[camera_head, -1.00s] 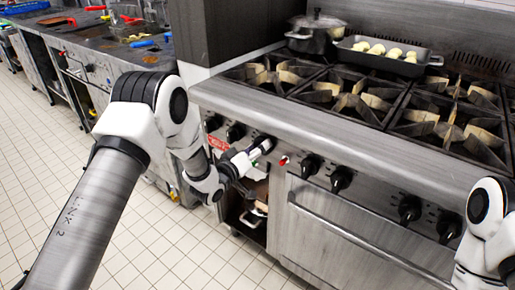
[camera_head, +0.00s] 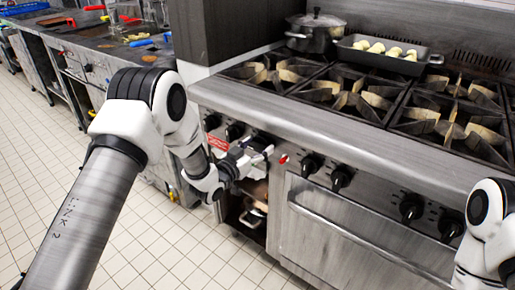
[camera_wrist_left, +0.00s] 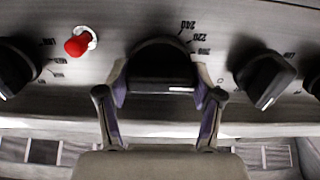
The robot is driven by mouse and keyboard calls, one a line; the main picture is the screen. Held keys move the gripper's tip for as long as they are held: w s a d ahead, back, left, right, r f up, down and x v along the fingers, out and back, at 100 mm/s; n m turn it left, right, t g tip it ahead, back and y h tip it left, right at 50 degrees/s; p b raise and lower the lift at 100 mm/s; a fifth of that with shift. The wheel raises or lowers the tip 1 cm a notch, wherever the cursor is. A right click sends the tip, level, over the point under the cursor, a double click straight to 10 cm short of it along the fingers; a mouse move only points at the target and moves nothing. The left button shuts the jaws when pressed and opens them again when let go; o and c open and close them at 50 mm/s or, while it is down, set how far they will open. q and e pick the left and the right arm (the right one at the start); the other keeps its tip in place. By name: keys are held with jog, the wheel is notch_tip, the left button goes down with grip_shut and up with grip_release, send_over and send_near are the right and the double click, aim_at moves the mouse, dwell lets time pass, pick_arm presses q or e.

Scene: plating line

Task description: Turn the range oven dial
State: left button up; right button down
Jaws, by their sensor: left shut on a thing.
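The oven dial (camera_wrist_left: 162,68) is a dark round knob with temperature numbers beside it, 240, 220 and 200, in the left wrist view. My left gripper (camera_wrist_left: 160,98) has one finger on each side of this dial and is shut on it. In the head view my left gripper (camera_head: 257,153) is at the range's front panel, left of the red button, and it hides the dial. My right gripper is out of view; only part of my right arm shows at the right edge.
A red button (camera_wrist_left: 80,42) and another black knob (camera_wrist_left: 264,78) flank the dial. The oven door handle (camera_head: 345,235) is lower right. A pot (camera_head: 316,32) and a tray (camera_head: 378,58) of pale food stand on the range (camera_head: 330,125). Tiled floor is clear at left.

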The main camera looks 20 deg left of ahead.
pick_arm(q)
jog(key=m+b, duration=0.1)
jog(key=m, duration=0.3)
jog(key=shift+f+m, duration=0.1)
jog(key=shift+m, duration=0.2)
jog(key=m+b, duration=0.1)
jog(key=m, duration=0.3)
jog(key=shift+d+m, duration=0.1)
jog(key=shift+m, duration=0.2)
jog(key=m+b, duration=0.2)
jog(key=m, duration=0.2)
jog(key=shift+f+m, duration=0.15)
jog(key=shift+m, duration=0.15)
jog(key=shift+d+m+b, duration=0.1)
jog(key=shift+m+b, duration=0.8)
jog(key=shift+m, duration=1.3)
jog(key=o, duration=1.1)
jog(key=shift+s, duration=0.15)
